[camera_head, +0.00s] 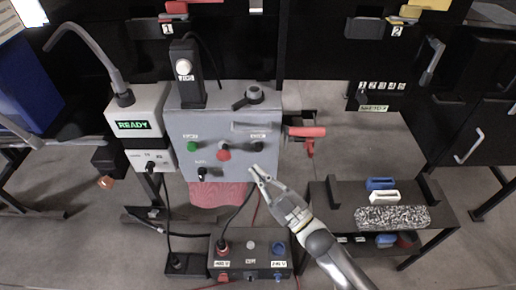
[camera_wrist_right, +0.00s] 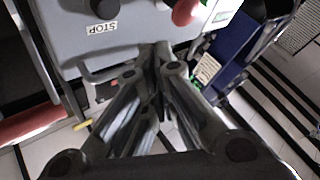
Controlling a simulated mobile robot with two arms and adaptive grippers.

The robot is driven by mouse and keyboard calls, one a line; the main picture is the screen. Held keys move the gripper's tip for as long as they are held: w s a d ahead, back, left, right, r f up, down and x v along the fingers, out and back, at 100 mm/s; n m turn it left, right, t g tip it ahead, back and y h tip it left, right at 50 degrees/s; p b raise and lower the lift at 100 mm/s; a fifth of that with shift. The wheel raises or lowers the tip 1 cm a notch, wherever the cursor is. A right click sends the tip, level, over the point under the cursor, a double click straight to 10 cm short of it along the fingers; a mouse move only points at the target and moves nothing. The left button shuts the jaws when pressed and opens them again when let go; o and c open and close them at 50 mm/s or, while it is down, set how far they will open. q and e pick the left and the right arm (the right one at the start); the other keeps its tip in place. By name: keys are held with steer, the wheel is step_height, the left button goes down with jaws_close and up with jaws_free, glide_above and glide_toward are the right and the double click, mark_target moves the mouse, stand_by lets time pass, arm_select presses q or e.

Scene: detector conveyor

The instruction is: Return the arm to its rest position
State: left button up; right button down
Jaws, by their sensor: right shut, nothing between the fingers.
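My right gripper (camera_head: 262,178) is in the middle of the head view, in front of the lower right corner of the grey control box (camera_head: 221,118). Its fingers are shut and empty. In the right wrist view the closed fingers (camera_wrist_right: 160,55) point at the grey box, near a black knob labelled STOP (camera_wrist_right: 102,27) and a red button (camera_wrist_right: 185,12). Whether the fingertips touch the box I cannot tell. My right arm comes in from the lower right. My left gripper is not in view.
A box with a green READY screen (camera_head: 133,125) stands left of the control box. A red handle (camera_head: 307,132) sticks out at its right. A low dark table (camera_head: 330,205) with blue and white pieces is at the right. A cabled switch box (camera_head: 250,262) lies below.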

stand_by(0.4)
steer(key=s+d+f+m+g+h, duration=0.25)
steer(key=d+f+h, duration=0.2)
steer(key=f, duration=0.65)
steer(key=s+d+f+m+g+h, duration=0.1)
steer(key=s+d+f+m+h, duration=0.3)
steer(key=f, duration=0.7)
steer(key=s+d+f+m+g+h, duration=0.15)
steer(key=d+f, duration=0.35)
steer(key=f, duration=0.7)
steer(key=s+d+f+m+g+h, duration=0.1)
steer(key=s+d+f+g+h, duration=0.15)
steer(key=s+f, duration=0.4)
steer(key=s+d+f+m+g+h, duration=0.1)
steer(key=s+d+f+g, duration=0.15)
steer(key=s+f, duration=0.35)
steer(key=s+d+f+m+g, duration=0.1)
steer(key=s+d+f+g, duration=0.1)
steer(key=s, duration=0.9)
steer(key=s+d+f+g+h, duration=0.1)
steer(key=s+f, duration=0.3)
steer(key=s, duration=0.7)
steer(key=shift+s+d+m+g, duration=0.4)
steer(key=shift+d+g, duration=0.4)
steer(key=shift+w, duration=0.1)
